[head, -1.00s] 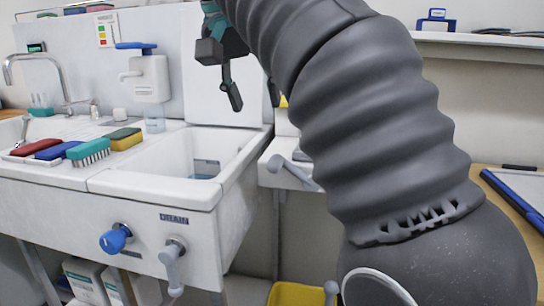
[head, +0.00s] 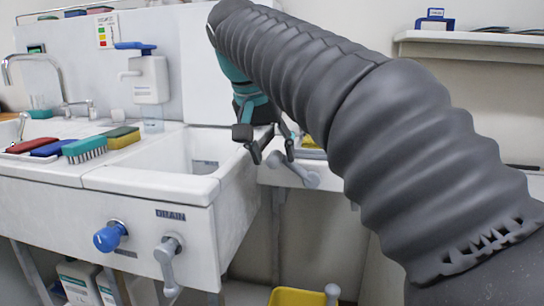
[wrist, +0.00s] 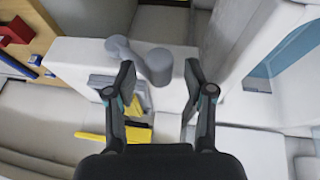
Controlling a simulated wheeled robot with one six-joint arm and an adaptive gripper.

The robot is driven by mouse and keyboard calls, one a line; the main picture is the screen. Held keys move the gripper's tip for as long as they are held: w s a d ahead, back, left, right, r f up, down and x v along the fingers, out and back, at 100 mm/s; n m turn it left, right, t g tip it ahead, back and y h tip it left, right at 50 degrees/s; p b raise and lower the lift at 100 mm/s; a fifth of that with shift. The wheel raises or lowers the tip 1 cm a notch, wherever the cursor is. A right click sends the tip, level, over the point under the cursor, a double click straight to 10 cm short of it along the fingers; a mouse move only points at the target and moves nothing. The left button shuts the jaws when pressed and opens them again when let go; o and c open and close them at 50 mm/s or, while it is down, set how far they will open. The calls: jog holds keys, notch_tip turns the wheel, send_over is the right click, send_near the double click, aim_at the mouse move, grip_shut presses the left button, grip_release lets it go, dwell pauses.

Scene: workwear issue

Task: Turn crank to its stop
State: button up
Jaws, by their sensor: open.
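A grey crank (head: 298,173) is on the front of the white unit right of the sink. In the wrist view this crank (wrist: 158,66) shows just beyond my fingertips, with one rounded end between them and the other end toward the left finger. My gripper (head: 272,152) is open and empty, with its two fingers pointing down near the crank in the head view. I cannot tell whether a finger touches it. A second grey crank (head: 167,262) hangs down on the sink front below the DRAIN label (head: 171,215).
A blue knob (head: 109,237) sits left of the lower crank. The white sink basin (head: 150,182) is left of my gripper. Several brushes and sponges (head: 84,149) lie on the sink ledge. A yellow bin (head: 290,298) stands on the floor below.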

jog(key=shift+f, duration=0.2)
grip_shut()
dwell(0.3)
